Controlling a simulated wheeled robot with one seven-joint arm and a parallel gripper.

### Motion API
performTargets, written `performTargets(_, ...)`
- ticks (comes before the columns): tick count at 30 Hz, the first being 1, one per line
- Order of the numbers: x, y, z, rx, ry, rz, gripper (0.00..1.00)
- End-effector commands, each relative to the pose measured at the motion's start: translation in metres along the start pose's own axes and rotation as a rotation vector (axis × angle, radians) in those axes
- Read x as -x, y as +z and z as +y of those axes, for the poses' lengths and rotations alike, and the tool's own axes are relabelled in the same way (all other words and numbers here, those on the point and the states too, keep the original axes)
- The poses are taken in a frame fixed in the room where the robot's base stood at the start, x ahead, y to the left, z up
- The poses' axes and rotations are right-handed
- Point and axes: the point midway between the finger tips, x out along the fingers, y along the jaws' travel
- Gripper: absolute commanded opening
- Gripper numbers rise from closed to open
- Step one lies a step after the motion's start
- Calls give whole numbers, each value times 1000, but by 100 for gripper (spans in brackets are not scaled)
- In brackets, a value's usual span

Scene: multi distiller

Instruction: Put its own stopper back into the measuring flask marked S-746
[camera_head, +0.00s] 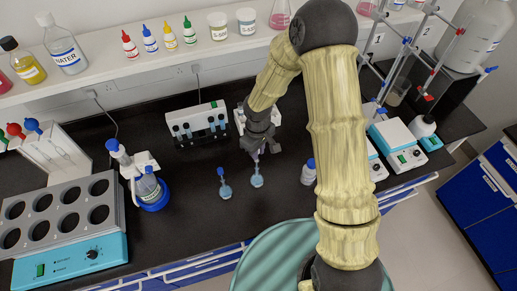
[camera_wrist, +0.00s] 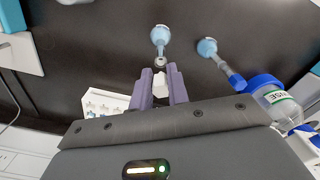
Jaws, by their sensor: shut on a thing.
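My gripper (camera_head: 260,152) points down above the black bench, shut on a small pale stopper (camera_wrist: 175,84), which shows between the fingers in the wrist view. Just beyond the fingertips stands a small flask (camera_wrist: 160,36) with pale blue liquid and an open neck. It also shows below my gripper in the head view (camera_head: 257,181). The stopper appears above the neck and apart from it. A second similar flask (camera_head: 225,190) stands to the left with a blue stopper (camera_head: 221,171) in its neck; it shows at right in the wrist view (camera_wrist: 207,47). No flask marking is readable.
A wash bottle (camera_head: 148,186) with a blue base ring stands left of the flasks, beside a grey block with wells (camera_head: 60,210). A white rack (camera_head: 197,122) stands behind. A blue-capped bottle (camera_head: 308,175) stands right. Bench in front of the flasks is clear.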

Motion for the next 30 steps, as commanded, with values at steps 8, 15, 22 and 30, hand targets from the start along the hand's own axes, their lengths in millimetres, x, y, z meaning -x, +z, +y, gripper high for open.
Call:
performTargets(8, -22, 0, 0, -1, 0, 0, 0)
performTargets(15, -25, 0, 0, -1, 0, 0, 0)
performTargets(22, -24, 0, 0, -1, 0, 0, 0)
performTargets(30, -24, 0, 0, -1, 0, 0, 0)
